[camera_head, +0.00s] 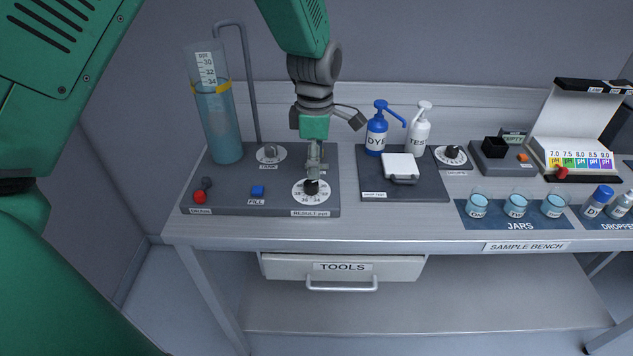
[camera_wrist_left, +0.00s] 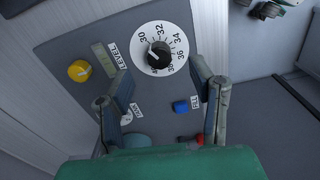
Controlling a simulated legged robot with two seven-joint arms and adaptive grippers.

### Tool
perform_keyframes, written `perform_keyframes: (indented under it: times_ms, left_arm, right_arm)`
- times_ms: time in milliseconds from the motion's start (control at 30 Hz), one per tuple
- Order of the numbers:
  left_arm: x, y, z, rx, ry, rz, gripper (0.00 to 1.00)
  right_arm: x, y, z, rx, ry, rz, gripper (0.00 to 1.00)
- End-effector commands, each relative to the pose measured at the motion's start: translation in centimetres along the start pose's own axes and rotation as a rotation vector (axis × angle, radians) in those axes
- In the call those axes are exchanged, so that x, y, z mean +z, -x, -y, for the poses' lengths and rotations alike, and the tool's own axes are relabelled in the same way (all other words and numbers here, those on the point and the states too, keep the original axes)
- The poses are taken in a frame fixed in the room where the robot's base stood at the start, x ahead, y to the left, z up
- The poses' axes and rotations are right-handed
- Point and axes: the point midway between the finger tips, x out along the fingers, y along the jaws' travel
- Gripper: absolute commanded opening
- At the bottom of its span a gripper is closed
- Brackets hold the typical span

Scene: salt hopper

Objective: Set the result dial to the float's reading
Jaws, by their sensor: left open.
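The result dial (camera_head: 311,188) is a white disc with a black knob near the front of the grey panel. My left gripper (camera_head: 313,170) is just above the dial, pointing down. In the left wrist view its open fingers (camera_wrist_left: 163,80) stand apart with nothing between them. The tall clear cylinder (camera_head: 223,125) holds blue liquid. A yellow ring (camera_head: 210,89) sits near its top, just below the scale's 34. The float itself is hard to make out.
A blue FILL button (camera_head: 257,191), a red knob (camera_head: 200,197) and another dial (camera_head: 271,153) share the panel. Right of it are a tray with a white case (camera_head: 401,167), DYE (camera_head: 377,132) and TEST bottles, and jars (camera_head: 515,205). A TOOLS drawer (camera_head: 342,268) is below.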

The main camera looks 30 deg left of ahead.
Motion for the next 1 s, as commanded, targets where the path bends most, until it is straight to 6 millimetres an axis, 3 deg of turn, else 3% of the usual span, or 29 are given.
perform_keyframes:
  times_ms: [100, 300, 500, 767, 900, 1000]
  left_arm:
    - [-0.3, -2.7, 0.1, -0.005, 0.001, 0.0, 0.49]
    - [-0.4, -5.6, 0.1, -0.002, 0.001, 0.002, 0.49]
    - [-0.1, -6.7, 0.1, 0.001, 0.0, 0.001, 0.49]
    - [0.1, -6.6, 0.2, 0.003, 0.0, -0.001, 0.49]
    - [-0.1, -6.7, 0.1, 0.001, 0.0, 0.001, 0.0]
    - [-0.2, -6.7, 0.1, 0.0, 0.0, 0.001, 0.01]
  right_arm:
    - [-0.1, 0.1, 0.0, 0.0, 0.0, -0.001, 0.0]
    - [-0.1, 0.2, 0.0, 0.0, 0.0, -0.001, 0.0]
    - [-0.1, 0.2, 0.0, 0.0, 0.001, -0.001, 0.0]
    - [-0.1, 0.2, 0.0, 0.0, 0.0, -0.001, 0.0]
    - [-0.1, 0.2, 0.0, 0.0, 0.0, -0.001, 0.0]
    - [-0.1, 0.2, 0.0, 0.0, 0.0, -0.001, 0.0]
